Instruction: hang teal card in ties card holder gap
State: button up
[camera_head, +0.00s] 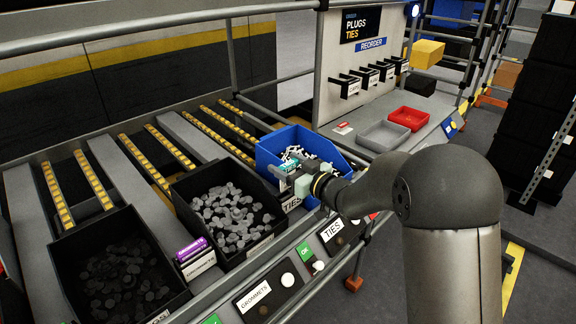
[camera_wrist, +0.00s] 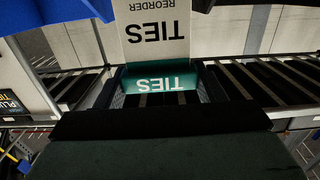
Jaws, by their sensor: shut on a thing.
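The teal card (camera_head: 289,165) is in my gripper (camera_head: 293,178), at the front left of the blue bin (camera_head: 268,155) in the head view. In the wrist view the teal card (camera_wrist: 150,83) reads TIES upside down, beyond a dark block that fills the lower part. A white panel reading TIES REORDER (camera_wrist: 156,35) adjoins the teal strip; I cannot tell whether it is part of the card or the holder behind it. The TIES label (camera_head: 292,203) is on the front of the blue bin. My gripper hides the holder gap in the head view.
A purple card (camera_head: 192,246) stands in the grommets holder (camera_head: 199,265) between two black bins. The REORDER board (camera_head: 362,75) has several black holders at the back. Grey (camera_head: 384,136) and red (camera_head: 407,118) trays sit on the right. A TIES box (camera_head: 333,231) is on the front rail.

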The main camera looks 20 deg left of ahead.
jog(key=shift+f+b, duration=2.95)
jog(key=shift+f, duration=0.65)
jog(key=o, duration=1)
jog(key=shift+o, duration=0.2)
jog(key=v, duration=1.7)
jog(key=shift+d+b, duration=0.25)
jog(key=shift+b, duration=0.05)
jog(key=shift+r, duration=0.1)
